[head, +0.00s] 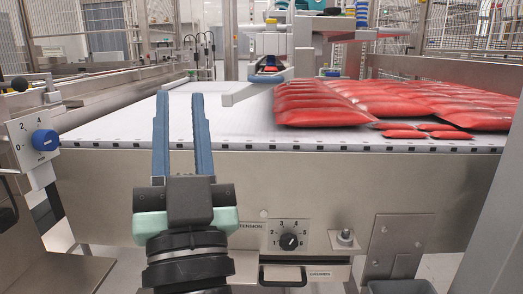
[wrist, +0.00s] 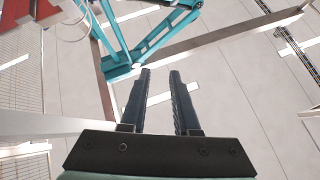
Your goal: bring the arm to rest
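My gripper (head: 181,98) is raised in front of the conveyor, left of the middle in the head view. Its two blue fingers point up and stand apart with a clear gap between them. Nothing is between the fingers. In the wrist view my gripper (wrist: 161,72) also shows its two dark fingers parallel and apart, with only background beyond them. The fingers overlap the white belt in the head view. I cannot tell how far they are from it.
A white conveyor belt (head: 235,115) carries several red bags (head: 318,105) at the right. Its metal front panel holds a black tension knob (head: 289,241). A blue knob (head: 45,140) is on a plate at the left. A grey bin (head: 402,287) stands at the lower right.

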